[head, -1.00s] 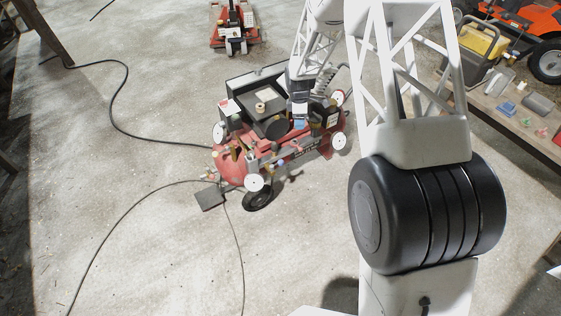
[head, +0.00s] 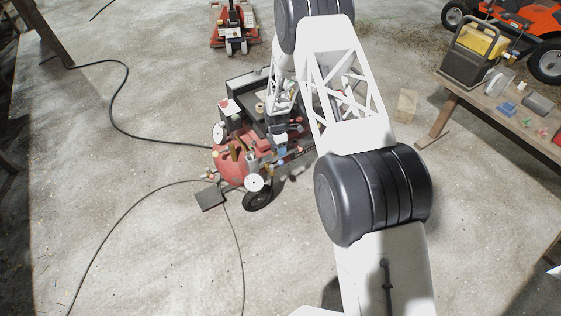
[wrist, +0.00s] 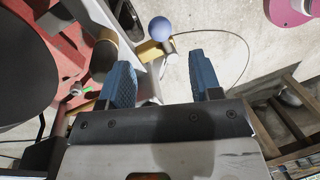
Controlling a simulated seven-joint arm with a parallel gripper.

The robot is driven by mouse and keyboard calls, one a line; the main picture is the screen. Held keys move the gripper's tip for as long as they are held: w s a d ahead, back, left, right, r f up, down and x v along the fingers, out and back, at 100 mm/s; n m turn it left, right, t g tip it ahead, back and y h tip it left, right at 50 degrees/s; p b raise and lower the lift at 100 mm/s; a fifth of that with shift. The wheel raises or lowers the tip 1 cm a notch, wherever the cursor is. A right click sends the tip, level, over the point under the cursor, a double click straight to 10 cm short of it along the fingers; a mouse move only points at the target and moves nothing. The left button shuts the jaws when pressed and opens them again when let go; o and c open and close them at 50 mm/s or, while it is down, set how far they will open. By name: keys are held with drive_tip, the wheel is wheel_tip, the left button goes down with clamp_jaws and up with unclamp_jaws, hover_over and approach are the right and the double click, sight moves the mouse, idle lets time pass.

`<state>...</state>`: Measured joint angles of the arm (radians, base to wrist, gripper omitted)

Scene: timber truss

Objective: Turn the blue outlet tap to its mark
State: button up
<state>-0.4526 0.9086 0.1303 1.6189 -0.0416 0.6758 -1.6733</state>
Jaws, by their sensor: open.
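In the wrist view a round blue knob (wrist: 160,28) sits beside a brass-yellow bar (wrist: 152,52), and looks like the blue tap's handle. My gripper (wrist: 159,60) is open, with its two blue fingers apart and nothing seen between them. The knob lies just beyond the fingertips, roughly in line with the gap; I cannot tell its height or whether anything touches. No mark for the tap can be made out. In the head view my gripper (head: 281,143) is over the front part of the red machine (head: 228,163). The tap is too small to tell there.
In the wrist view a dark round part (wrist: 22,65) is close on the left, and a pink disc (wrist: 290,10) is at upper right. In the head view a workbench (head: 510,115) stands right, and a pallet jack (head: 233,30) behind. Black cables (head: 122,105) cross the floor.

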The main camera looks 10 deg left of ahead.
sight(280, 160)
idle(0.4)
drive_tip(key=shift+s+d+f, duration=0.15)
drive_tip(key=shift+s+f, duration=0.05)
drive_tip(key=shift+f, duration=1.05)
drive_tip(key=shift+s+d+f, duration=0.15)
drive_tip(key=shift+s+f, duration=0.05)
drive_tip(key=shift+f, duration=1.1)
drive_tip(key=shift+s+d+f, duration=0.15)
drive_tip(key=shift+s+f, duration=0.05)
drive_tip(key=shift+f, duration=1.05)
drive_tip(key=shift+c, duration=0.4)
drive_tip(key=c, duration=0.8)
drive_tip(key=shift+c, duration=0.2)
